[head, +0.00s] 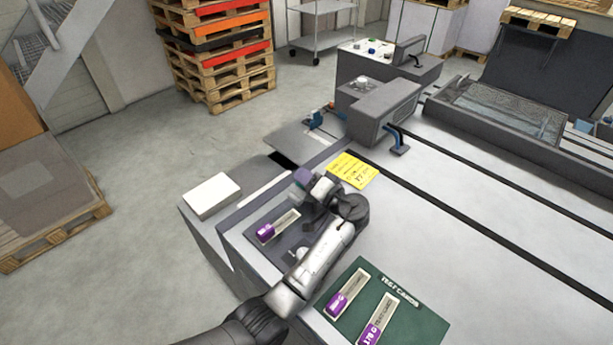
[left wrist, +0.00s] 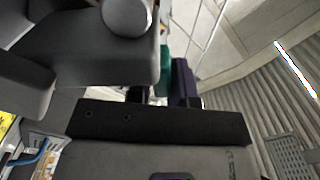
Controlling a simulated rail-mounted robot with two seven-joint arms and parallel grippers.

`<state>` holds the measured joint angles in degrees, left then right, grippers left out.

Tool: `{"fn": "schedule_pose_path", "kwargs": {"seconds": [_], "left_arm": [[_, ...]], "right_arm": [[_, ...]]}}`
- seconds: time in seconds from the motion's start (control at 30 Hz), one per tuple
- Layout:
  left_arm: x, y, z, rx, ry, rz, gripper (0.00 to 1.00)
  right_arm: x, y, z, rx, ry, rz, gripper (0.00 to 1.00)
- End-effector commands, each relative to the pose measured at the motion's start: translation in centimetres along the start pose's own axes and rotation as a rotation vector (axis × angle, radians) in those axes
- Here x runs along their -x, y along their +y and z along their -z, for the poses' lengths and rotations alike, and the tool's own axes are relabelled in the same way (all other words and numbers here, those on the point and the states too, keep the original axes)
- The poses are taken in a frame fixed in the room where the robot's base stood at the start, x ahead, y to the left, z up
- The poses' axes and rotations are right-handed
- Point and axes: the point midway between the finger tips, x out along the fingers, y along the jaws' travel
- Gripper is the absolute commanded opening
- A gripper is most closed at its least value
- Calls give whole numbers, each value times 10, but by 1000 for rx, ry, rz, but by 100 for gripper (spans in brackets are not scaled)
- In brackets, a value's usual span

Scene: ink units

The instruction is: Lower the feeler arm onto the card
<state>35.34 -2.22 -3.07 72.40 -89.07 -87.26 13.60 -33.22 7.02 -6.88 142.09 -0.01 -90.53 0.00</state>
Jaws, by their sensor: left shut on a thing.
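A pale card (head: 285,221) with a purple end lies on a dark plate on the near grey unit. My left gripper (head: 316,189) is just beyond and to the right of that card, shut on a small part that its fingers mostly hide. That part is probably the feeler arm; a purple-grey block (head: 303,176) shows beside the fingers. I cannot tell whether the arm touches the card. In the left wrist view, a dark bar (left wrist: 165,122) crosses the picture, and dark gripper parts fill the upper left. My right gripper is not in view.
A green test-card holder (head: 420,322) with two purple-ended cards lies nearer, right of my left forearm. A yellow label (head: 352,170) lies on the bench beyond the gripper. A white box (head: 212,195) stands to the left. A grey machine head (head: 383,110) stands farther back.

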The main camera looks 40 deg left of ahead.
Motion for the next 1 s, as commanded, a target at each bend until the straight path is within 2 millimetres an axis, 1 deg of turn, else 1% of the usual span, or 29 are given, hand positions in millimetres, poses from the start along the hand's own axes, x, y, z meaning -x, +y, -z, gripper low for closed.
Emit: {"fn": "schedule_pose_path", "kwargs": {"seconds": [0.03, 0.07, 0.2, 0.27, 0.47, 0.57, 0.67, 0.77, 0.83, 1.0], "left_arm": [[-1, -4, 1, 2, -4, 9, 0], [-1, -4, 1, 2, -4, 9, 23], [-1, -4, 1, 3, -3, 7, 36], [0, -3, 1, 2, -2, 6, 40], [0, -2, 1, 2, -1, 4, 40], [0, -5, 3, 3, -1, 3, 40], [0, -14, 8, 5, -1, 4, 40], [-1, -29, 18, 7, -2, 5, 40], [-1, -43, 26, 9, -2, 6, 40], [35, -55, 38, 4, -1, 2, 40]], "right_arm": [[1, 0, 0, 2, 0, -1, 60], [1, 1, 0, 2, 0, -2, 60], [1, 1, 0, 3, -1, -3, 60], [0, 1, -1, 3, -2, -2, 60], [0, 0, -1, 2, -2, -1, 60], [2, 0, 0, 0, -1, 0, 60], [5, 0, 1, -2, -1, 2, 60], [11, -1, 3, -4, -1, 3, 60], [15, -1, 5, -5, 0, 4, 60], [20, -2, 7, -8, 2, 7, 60]]}}
